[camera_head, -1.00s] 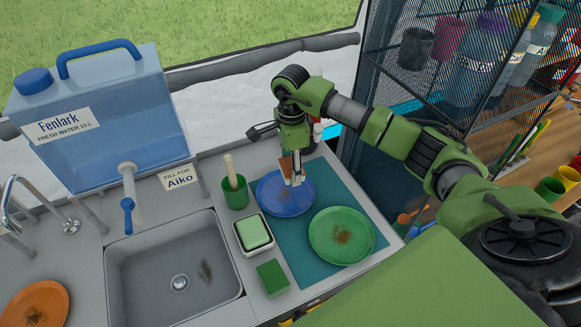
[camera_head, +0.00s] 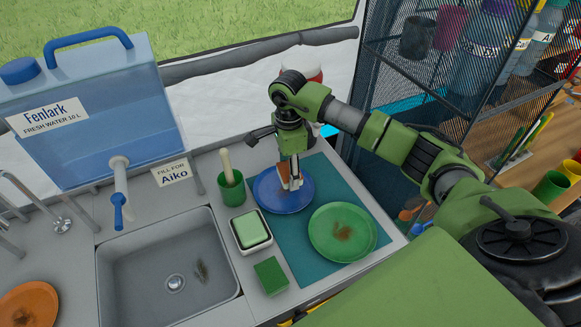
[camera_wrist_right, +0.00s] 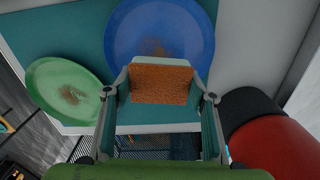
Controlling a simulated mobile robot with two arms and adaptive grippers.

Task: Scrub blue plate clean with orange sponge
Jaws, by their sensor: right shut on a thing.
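The blue plate (camera_head: 270,197) lies on the teal mat (camera_head: 285,240). A brown smudge shows on the plate in the right wrist view (camera_wrist_right: 158,46). My right gripper (camera_head: 291,186) is over the plate and shut on the orange sponge (camera_head: 284,173). The sponge also shows between the fingers in the right wrist view (camera_wrist_right: 160,84). I cannot tell whether the sponge touches the plate. My left gripper is not in view.
A green plate (camera_head: 330,220) with a brown smudge lies in front of the blue plate. To the left are a green cup (camera_head: 232,190) with a brush, a soap dish (camera_head: 250,232), a green sponge (camera_head: 271,275) and the sink (camera_head: 140,270). A red container (camera_wrist_right: 280,140) stands close by.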

